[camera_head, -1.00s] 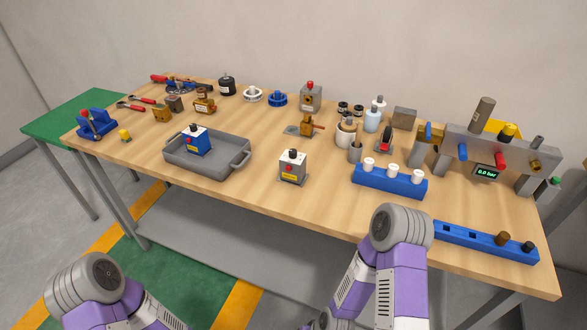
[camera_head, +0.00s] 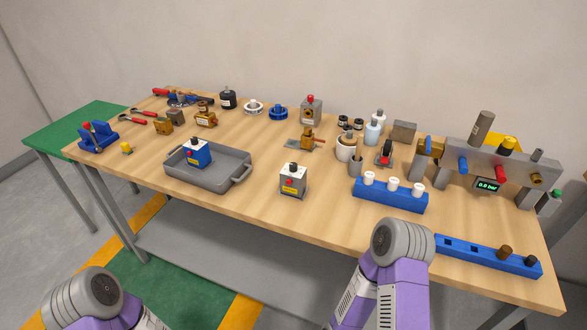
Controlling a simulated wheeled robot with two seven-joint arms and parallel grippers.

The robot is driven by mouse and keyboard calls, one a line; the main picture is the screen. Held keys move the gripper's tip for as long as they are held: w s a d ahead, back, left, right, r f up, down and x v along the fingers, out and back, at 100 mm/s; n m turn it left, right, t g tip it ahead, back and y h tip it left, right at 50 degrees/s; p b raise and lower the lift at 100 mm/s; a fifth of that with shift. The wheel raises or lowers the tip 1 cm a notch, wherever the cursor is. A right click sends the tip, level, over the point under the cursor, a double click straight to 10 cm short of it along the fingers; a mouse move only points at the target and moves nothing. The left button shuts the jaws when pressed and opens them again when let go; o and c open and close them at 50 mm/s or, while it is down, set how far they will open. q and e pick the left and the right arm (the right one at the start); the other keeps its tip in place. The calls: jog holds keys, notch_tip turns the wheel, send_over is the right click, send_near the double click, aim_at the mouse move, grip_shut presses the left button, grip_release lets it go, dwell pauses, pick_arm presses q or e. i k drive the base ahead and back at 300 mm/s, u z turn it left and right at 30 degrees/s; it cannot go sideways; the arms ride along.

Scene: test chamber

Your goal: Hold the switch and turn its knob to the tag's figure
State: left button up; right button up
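Two switch boxes with dark knobs on top show. A grey one (camera_head: 292,182) stands upright on the table near the front middle, with a red spot and a yellow tag on its front. A blue one with a white top (camera_head: 197,155) stands in a grey tray (camera_head: 222,184) to the left and also has a yellow tag. The figures on the tags are too small to read. Parts of both my arms show at the bottom edge, apart from the switches. Neither gripper is in view.
A blue rack with white pegs (camera_head: 390,199) stands right of the grey switch. A long blue rack (camera_head: 485,255) lies at the front right. A grey manifold with a gauge (camera_head: 480,160) stands at the right end. Bare table lies in front of the grey switch.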

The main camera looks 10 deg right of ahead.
aim_at(292, 166)
jog(key=u, duration=0.15)
jog(key=k, duration=0.85)
jog(key=u, duration=0.8)
jog(key=i, duration=1.4)
jog(key=z, duration=1.5)
jog(key=i, duration=0.55)
jog(key=z, duration=0.6)
